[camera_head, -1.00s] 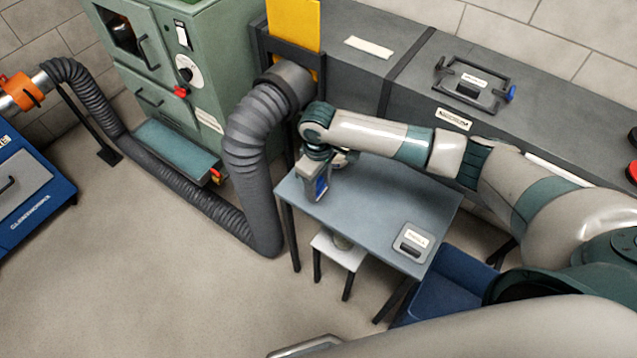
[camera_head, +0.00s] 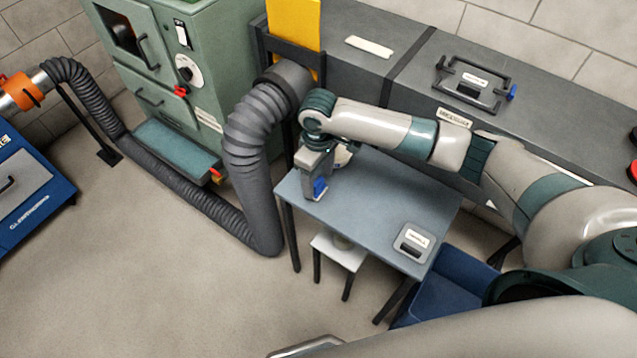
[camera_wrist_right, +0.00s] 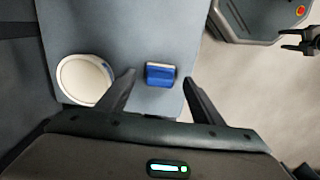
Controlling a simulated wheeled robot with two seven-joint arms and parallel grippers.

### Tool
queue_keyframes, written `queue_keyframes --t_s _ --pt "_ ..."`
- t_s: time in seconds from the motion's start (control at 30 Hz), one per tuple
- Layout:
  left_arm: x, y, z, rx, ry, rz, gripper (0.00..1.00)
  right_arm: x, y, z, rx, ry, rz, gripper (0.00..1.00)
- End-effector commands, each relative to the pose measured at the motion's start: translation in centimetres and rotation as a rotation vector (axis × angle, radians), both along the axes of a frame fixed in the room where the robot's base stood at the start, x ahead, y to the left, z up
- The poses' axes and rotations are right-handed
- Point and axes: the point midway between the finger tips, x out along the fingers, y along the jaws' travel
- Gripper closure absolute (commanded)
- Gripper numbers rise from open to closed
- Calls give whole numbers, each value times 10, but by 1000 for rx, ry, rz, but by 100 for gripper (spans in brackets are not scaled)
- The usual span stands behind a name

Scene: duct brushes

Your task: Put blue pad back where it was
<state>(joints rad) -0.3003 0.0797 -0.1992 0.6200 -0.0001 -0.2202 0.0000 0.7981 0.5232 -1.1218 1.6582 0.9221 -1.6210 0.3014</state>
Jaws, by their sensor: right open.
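The blue pad (camera_wrist_right: 160,75) is a small blue block with a pale strip along its top. In the right wrist view it is near the table edge, between and just beyond the fingertips. In the head view a blue patch of it (camera_head: 320,187) shows beside the gripper. My right gripper (camera_wrist_right: 158,76) is open and points at the table; it also shows in the head view (camera_head: 318,188). No finger visibly touches the pad. A dark forked part (camera_wrist_right: 300,42) at the wrist view's right edge may be my left gripper; its jaw state is unclear.
A round white container (camera_wrist_right: 85,78) stands left of the pad on the grey-blue table (camera_head: 385,205). A labelled grey item (camera_head: 413,242) lies at the table's near right. A ribbed hose (camera_head: 250,150) runs left of the table. A white stool (camera_head: 340,250) stands below.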

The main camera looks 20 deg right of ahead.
Motion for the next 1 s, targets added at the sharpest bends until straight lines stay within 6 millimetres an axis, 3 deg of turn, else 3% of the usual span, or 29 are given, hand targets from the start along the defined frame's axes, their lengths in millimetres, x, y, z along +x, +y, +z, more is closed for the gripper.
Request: queue_keyframes --t_s 0.3,0.5,1.0 --pt "0 0 -9 0 0 0 45 1 0 57 1 -3 0 39" --pt "4 -1 -10 -3 -10 -1 45 1 0 81 1 0 0 39" --pt "11 -4 -10 -7 -24 -3 45 0 0 90 0 1 -1 39"
